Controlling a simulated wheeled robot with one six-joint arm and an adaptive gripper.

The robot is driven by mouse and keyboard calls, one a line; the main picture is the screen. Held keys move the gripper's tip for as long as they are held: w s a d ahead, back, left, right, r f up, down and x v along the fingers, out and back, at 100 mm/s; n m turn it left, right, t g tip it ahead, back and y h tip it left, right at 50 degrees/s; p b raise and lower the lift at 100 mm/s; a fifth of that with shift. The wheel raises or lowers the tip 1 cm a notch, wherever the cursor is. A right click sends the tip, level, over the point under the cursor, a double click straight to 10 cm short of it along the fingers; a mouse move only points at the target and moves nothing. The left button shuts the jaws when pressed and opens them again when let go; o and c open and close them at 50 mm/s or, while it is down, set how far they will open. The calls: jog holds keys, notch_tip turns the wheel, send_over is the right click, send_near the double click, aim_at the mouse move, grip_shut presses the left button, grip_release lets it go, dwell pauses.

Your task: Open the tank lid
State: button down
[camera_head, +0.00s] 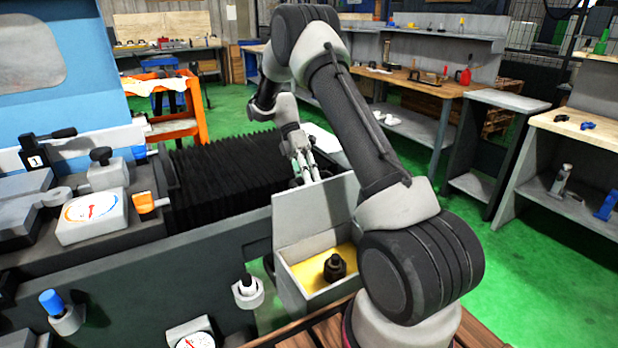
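A grey box-shaped tank (284,283) stands beside the machine, low in the middle of the head view. Its top is uncovered and shows a yellow inside with a dark knob-like part (335,267). A flat grey panel, which looks like the tank lid (303,216), stands raised at the back edge of the tank. My gripper (308,174) points down just behind the panel's top edge. Its fingertips are partly hidden there, and I cannot tell whether they touch the panel or how far apart they are.
The grinder (110,255) with black bellows (225,170), gauges and levers fills the left side. An orange cart (185,115) stands behind it. Workbenches (440,88) with tools line the back and right. Green floor (535,265) is free at right.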

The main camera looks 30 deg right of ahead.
jog(key=shift+f, duration=0.25)
jog(key=c, duration=1.4)
grip_release()
jog(key=shift+o, duration=0.7)
jog(key=shift+r, duration=0.15)
jog(key=shift+w, duration=0.1)
